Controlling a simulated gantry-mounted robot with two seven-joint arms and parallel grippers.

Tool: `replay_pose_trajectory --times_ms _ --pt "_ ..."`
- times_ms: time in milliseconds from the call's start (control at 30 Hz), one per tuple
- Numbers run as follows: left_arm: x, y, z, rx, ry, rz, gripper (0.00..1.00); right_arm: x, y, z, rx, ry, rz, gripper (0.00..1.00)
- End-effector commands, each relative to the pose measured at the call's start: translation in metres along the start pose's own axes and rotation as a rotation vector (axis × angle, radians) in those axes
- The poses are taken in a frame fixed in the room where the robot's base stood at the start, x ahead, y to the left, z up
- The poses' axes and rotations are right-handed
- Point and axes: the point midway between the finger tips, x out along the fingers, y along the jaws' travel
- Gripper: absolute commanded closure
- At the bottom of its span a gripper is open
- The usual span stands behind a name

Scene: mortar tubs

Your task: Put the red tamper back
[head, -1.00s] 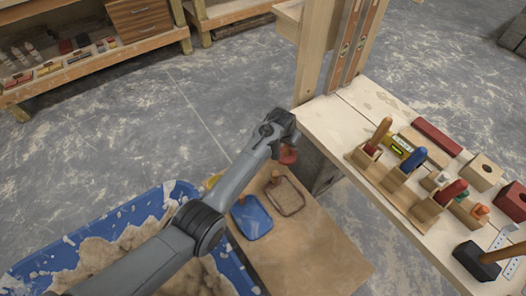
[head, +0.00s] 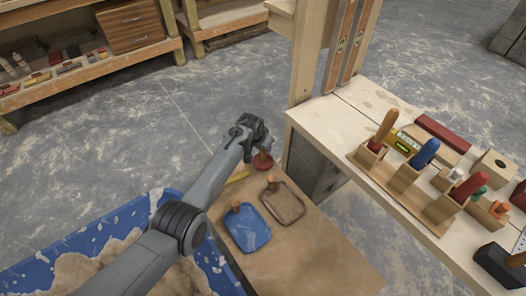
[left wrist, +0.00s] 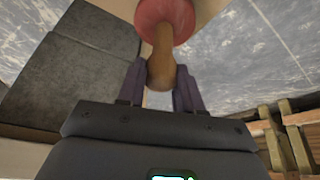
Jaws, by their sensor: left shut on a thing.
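The red tamper (head: 263,161) has a round red head and a wooden handle. In the head view it is at the far edge of the brown board, partly covered by my left gripper (head: 254,140). In the left wrist view the fingers (left wrist: 160,84) are shut on the wooden handle (left wrist: 163,62), with the red head (left wrist: 166,14) beyond them. I cannot tell whether the head touches the board or hangs above it. My right gripper is not in view.
The brown board (head: 310,258) holds a blue float (head: 248,230) and a brown-edged float (head: 284,205). A blue mortar tub (head: 85,240) is at lower left. On the right, a pale workbench (head: 345,125) carries a wooden tool rack (head: 400,187), a black mallet (head: 497,264) and blocks.

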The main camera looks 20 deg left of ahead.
Motion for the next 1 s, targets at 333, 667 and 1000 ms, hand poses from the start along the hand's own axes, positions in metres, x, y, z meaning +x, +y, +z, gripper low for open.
replay_pose_trajectory --times_ms 333,667,1000 --pt "0.0081 0.0001 0.0020 0.000 0.004 -0.001 0.93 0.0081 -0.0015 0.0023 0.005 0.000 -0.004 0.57" --pt "0.0121 0.0003 0.0046 0.000 0.002 0.000 0.43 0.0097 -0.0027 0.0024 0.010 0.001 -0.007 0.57" --pt "0.0107 0.0001 0.0040 0.000 0.002 0.000 0.39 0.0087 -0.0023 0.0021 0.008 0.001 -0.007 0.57"
